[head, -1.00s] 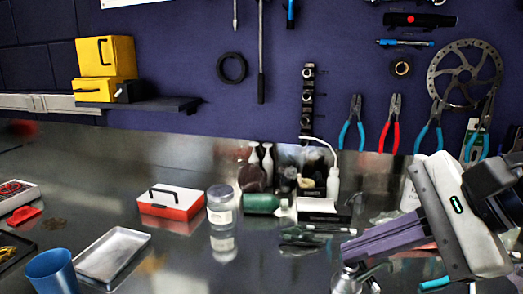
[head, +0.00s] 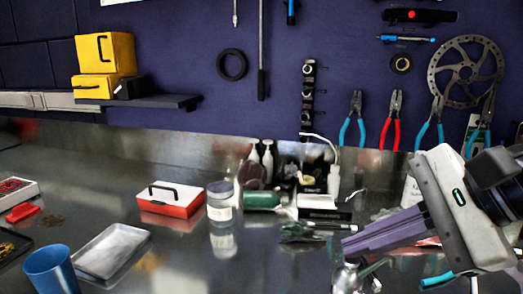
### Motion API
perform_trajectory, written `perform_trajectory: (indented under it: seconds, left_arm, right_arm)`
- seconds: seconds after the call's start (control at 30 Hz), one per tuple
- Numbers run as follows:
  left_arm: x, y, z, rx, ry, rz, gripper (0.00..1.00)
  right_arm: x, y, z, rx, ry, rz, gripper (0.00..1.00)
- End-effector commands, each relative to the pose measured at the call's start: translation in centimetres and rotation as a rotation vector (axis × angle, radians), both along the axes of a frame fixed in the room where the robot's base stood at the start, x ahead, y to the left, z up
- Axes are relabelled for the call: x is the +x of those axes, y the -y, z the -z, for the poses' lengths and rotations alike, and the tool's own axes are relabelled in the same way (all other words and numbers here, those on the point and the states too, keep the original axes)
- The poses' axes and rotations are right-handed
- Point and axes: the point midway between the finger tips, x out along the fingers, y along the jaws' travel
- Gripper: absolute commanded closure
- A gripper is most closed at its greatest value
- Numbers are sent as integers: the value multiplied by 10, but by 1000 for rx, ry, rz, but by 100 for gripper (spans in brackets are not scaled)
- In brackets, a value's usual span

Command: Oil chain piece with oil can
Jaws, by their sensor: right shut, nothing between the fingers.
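My right gripper (head: 350,246) is at the lower right, its purple-grey fingers closed together and pointing down to the left, with nothing between them. A shiny metal vessel with a thin spout (head: 347,277), which looks like the oil can, stands just below the fingertips, partly cut off by the bottom edge. I cannot tell whether the fingers touch it. My left gripper is not in view.
A metal tray (head: 84,262), a blue cup (head: 50,270), a red and white box (head: 170,205) and a clear jar (head: 220,203) stand left of centre. Bottles and a green container (head: 262,200) crowd the back. Pliers hang on the wall. The middle front of the bench (head: 255,262) is clear.

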Motion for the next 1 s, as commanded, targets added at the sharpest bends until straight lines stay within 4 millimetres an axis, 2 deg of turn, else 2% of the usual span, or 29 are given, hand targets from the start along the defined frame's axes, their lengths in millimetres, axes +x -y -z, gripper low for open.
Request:
perform_trajectory:
  seconds: [0.27,0.8,1.0]
  left_arm:
    - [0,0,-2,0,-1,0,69]
    - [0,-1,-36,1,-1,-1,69]
    - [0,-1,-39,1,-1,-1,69]
  right_arm:
    - [0,0,-3,0,0,0,100]
    - [0,0,-56,2,2,0,100]
    - [0,0,-61,1,1,0,100]
